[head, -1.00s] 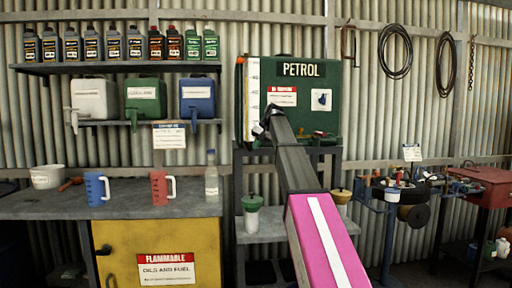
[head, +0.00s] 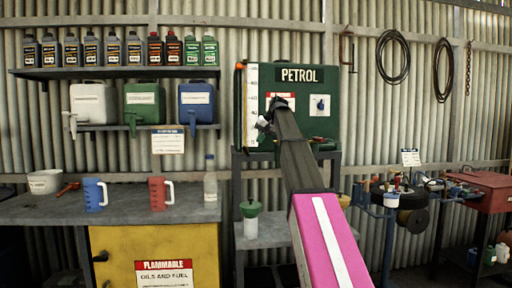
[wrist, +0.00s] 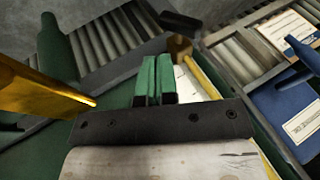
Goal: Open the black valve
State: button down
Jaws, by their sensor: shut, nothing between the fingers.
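The green petrol tank (head: 325,128) stands on a dark stand against the wall, with a PETROL sign and a white scale on its left side. My gripper (head: 266,120) is in front of its lower left part. In the wrist view my gripper (wrist: 155,88) has its green-tipped fingers together, with nothing between them. Just beyond the fingertips is a brass fitting (wrist: 180,46) with a black handle (wrist: 181,21), which looks like the black valve. The handle appears apart from the fingers. In the head view my arm and gripper hide the valve.
A shelf with white, green and blue jerrycans (head: 197,100) is left of the tank. Below it a bench (head: 130,210) holds mugs and a bottle (head: 210,185). A green-topped container (head: 250,220) stands under the tank. A large brass-coloured part (wrist: 40,90) lies close left of my fingers.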

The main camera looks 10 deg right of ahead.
jog(key=shift+v, duration=2.8)
jog(key=shift+n+h, duration=0.5)
jog(key=shift+h, duration=0.1)
jog(key=shift+s+a+r, duration=0.1)
jog(key=shift+r, duration=0.95)
jog(key=shift+s+a+r, duration=0.1)
jog(key=shift+r, duration=0.9)
send_near(246, 151)
notch_tip(246, 151, down, 3)
jog(key=w+d, duration=0.2)
jog(key=w, duration=0.1)
jog(key=shift+a+f, duration=0.5)
jog(key=shift+a, duration=0.4)
jog(key=shift+a+f, duration=0.5)
jog(key=shift+a, duration=0.4)
jog(key=shift+w, duration=0.1)
